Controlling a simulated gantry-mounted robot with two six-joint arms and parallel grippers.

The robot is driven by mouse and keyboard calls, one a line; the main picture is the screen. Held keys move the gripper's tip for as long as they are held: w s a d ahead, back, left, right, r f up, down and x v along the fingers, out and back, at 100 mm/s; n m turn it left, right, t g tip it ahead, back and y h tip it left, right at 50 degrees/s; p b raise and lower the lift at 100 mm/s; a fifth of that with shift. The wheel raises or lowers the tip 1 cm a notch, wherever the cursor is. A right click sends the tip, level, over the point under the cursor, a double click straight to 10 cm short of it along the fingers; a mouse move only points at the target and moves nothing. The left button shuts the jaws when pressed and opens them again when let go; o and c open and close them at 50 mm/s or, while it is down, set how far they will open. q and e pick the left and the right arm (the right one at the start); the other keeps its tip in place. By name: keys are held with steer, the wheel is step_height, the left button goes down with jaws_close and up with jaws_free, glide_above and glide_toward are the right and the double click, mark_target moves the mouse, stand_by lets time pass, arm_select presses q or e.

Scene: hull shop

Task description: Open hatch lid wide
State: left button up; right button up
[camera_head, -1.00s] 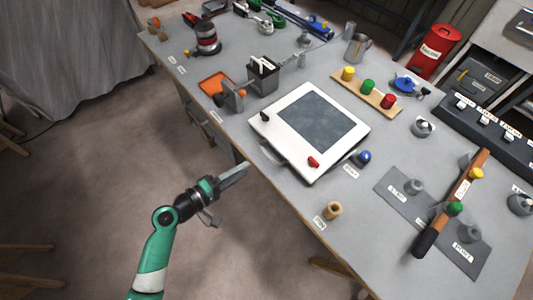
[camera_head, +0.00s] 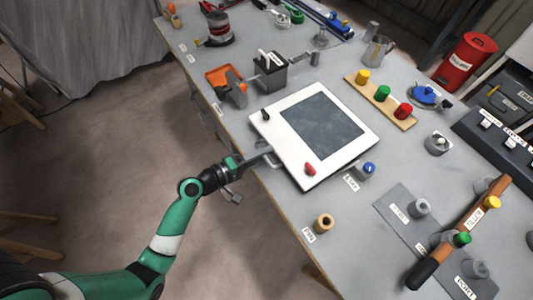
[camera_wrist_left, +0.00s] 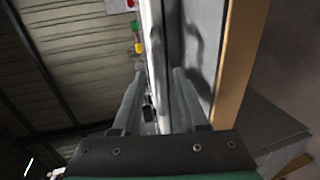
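The hatch lid (camera_head: 278,142) is a white square panel with a dark window, lying flat and looking shut on the grey table. A black knob (camera_head: 267,116) and a red knob (camera_head: 310,169) sit near its front edge. A grey handle (camera_head: 273,161) is on that front edge, partly hidden by my gripper. My left gripper (camera_head: 265,155) reaches the handle from the left. In the left wrist view its two fingers (camera_wrist_left: 158,100) are apart, with the lid's white edge (camera_wrist_left: 153,60) between them; I see no clear grip on the handle. My right gripper is not in view.
A blue-topped knob (camera_head: 366,169) stands close to the lid's right corner. An orange tray (camera_head: 222,77) and a dark box (camera_head: 270,75) stand beyond its left corner. A wooden ring (camera_head: 324,222) is near the table's front edge. The floor in front is free.

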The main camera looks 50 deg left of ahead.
arm_select(q)
jaws_close()
stand_by(1.2)
